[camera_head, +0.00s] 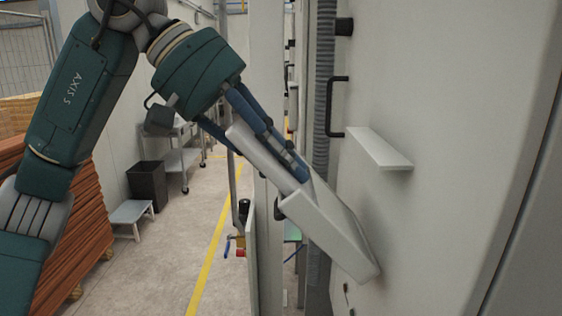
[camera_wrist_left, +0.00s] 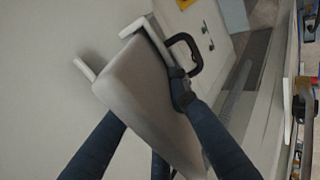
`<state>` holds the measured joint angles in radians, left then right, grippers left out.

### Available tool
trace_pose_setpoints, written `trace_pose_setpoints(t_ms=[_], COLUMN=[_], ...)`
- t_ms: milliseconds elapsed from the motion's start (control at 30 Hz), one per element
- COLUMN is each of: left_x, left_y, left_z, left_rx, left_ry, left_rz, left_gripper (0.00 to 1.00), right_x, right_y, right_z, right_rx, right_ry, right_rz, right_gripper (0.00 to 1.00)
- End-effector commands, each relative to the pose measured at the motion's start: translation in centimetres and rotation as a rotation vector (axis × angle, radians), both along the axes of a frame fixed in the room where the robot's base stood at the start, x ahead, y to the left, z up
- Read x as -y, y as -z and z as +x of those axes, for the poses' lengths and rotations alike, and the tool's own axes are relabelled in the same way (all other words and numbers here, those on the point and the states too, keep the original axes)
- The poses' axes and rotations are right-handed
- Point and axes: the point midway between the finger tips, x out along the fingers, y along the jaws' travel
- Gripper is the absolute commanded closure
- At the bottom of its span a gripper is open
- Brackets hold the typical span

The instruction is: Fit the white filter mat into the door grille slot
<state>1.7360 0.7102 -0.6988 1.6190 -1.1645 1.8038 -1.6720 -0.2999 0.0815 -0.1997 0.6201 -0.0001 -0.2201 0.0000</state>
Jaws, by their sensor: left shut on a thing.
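The white filter mat (camera_head: 335,235) is a thick, flat slab, held tilted in front of the pale door (camera_head: 450,130). My left gripper (camera_head: 288,182) is shut on the mat, its blue fingers covering part of it. In the left wrist view the mat (camera_wrist_left: 145,95) looks grey and fills the space between the fingers. A white ledge (camera_head: 380,150) sticks out from the door, above and right of the mat. It shows as an angled bracket at the mat's top end in the wrist view (camera_wrist_left: 152,28). The slot opening is not clearly visible. I cannot tell whether the mat touches the ledge.
A black handle (camera_head: 337,107) stands out from the door left of the ledge. A ribbed grey hose (camera_head: 323,90) runs down beside it. A small step stool (camera_head: 132,213), a black bin (camera_head: 147,185) and stacked reddish boards (camera_head: 85,215) stand at the left. The aisle floor is clear.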

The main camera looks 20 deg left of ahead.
Motion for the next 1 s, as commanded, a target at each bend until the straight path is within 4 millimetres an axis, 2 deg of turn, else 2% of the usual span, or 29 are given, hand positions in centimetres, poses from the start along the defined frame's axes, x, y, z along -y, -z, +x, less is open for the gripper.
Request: trace_pose_setpoints(t_ms=[900,933,1000], left_x=[1.5,1.5,1.5], left_y=[1.8,1.7,1.7], left_z=[0.5,0.4,0.4], left_rx=[-0.001,-0.001,-0.002], left_ry=[-0.001,-0.001,0.000], left_rz=[0.000,0.000,0.001], left_gripper=[1.00,0.79,0.65], right_x=[0.0,0.0,0.0], right_y=[1.1,1.0,1.0], right_z=[0.0,0.0,0.0], right_rx=[0.000,0.000,0.000], right_ry=[0.000,0.000,0.000], right_rz=[0.000,0.000,0.000], right_gripper=[0.60,0.60,0.60])
